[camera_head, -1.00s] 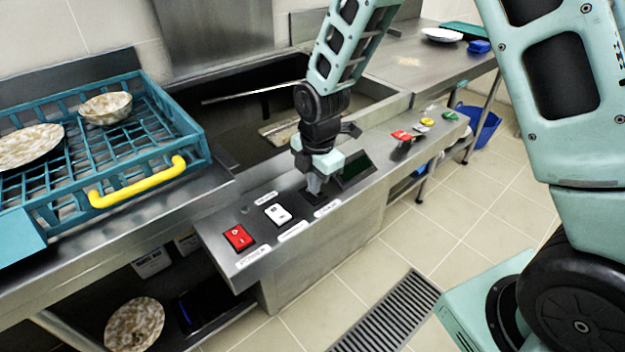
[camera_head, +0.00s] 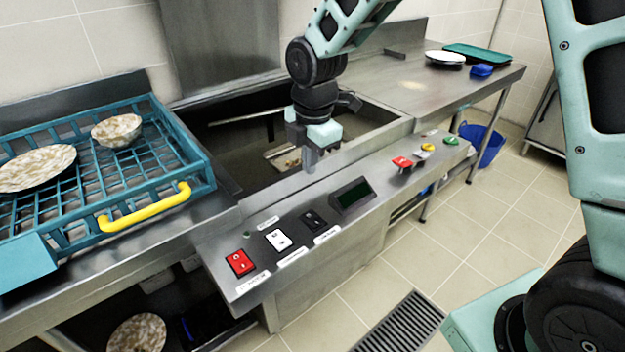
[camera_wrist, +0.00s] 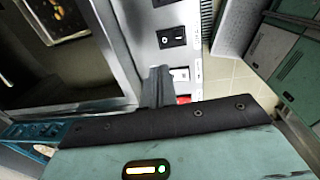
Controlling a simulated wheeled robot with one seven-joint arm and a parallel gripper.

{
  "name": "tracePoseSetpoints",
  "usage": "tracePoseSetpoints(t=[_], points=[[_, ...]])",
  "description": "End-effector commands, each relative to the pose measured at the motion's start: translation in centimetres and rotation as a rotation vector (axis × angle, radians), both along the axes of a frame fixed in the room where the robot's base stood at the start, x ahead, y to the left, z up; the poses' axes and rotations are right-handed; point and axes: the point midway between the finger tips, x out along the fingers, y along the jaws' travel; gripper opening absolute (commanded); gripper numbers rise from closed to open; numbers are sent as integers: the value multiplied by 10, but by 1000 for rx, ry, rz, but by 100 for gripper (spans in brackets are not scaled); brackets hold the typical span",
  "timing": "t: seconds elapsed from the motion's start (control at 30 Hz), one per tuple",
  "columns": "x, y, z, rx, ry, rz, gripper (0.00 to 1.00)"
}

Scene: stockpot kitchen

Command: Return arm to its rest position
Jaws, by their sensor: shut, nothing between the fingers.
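My gripper (camera_head: 309,159) is shut and empty. In the head view it points down above the front rim of the steel basin, behind the control panel (camera_head: 292,263). It is apart from the panel's switches. Its closed fingers also show in the wrist view (camera_wrist: 157,80), with the black switch (camera_wrist: 172,38) and the white switch (camera_wrist: 180,75) beyond them. My arm reaches in from the top of the head view, bent at a dark joint above the gripper.
A blue rack (camera_head: 75,225) with a yellow handle (camera_head: 145,208) holds a plate (camera_head: 35,168) and a bowl (camera_head: 117,130) at left. The red switch (camera_head: 240,263), black switch (camera_head: 314,220) and display (camera_head: 353,196) are on the panel. A blue bucket (camera_head: 483,145) stands at right. Floor in front is open.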

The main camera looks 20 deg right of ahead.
Motion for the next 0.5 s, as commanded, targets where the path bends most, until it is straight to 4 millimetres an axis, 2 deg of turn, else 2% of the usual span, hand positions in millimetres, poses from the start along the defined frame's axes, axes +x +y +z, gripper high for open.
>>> tracePoseSetpoints(t=[0.17, 0.5], points=[[2, 0, 13, 0, 0, -1, 0], [2, 0, 15, 0, 0, -1, 0]])
